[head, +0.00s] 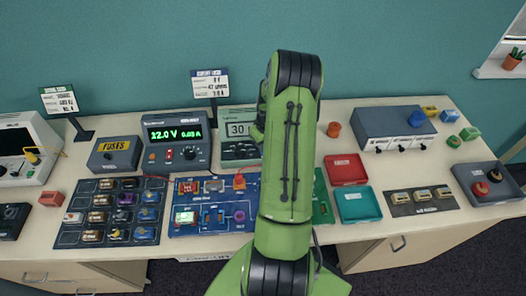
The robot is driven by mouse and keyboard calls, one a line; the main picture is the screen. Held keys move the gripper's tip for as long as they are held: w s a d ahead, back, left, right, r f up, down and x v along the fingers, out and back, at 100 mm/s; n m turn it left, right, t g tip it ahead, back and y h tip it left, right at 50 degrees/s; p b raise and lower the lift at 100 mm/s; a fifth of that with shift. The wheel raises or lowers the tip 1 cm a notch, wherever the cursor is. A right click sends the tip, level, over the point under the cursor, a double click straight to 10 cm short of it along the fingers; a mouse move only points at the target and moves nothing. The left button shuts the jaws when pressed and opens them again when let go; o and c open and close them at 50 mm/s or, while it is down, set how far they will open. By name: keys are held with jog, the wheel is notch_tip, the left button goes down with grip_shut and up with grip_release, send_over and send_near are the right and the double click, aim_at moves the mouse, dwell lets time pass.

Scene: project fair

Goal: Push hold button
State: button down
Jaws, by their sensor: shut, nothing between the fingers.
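I cannot make out a button marked hold. A pale green instrument (232,151) with a display reading 30 stands at the back middle, and my green arm covers its right side. Small controls show below its display, too small to read. My arm rises through the middle of the view and bends away towards the back of the table. My gripper is hidden behind the arm, so its fingers and any contact do not show.
A power supply (151,160) reading 12.0 V stands left of the instrument. A blue circuit board (216,226) lies in front. Red (346,169) and teal (357,205) trays lie right of my arm. A sign (210,84) stands behind.

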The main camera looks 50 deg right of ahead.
jog(key=shift+f+b, duration=0.45)
jog(key=shift+f, duration=0.1)
dwell(0.4)
notch_tip(320, 180, up, 10)
jog(key=p, duration=0.6)
dwell(0.5)
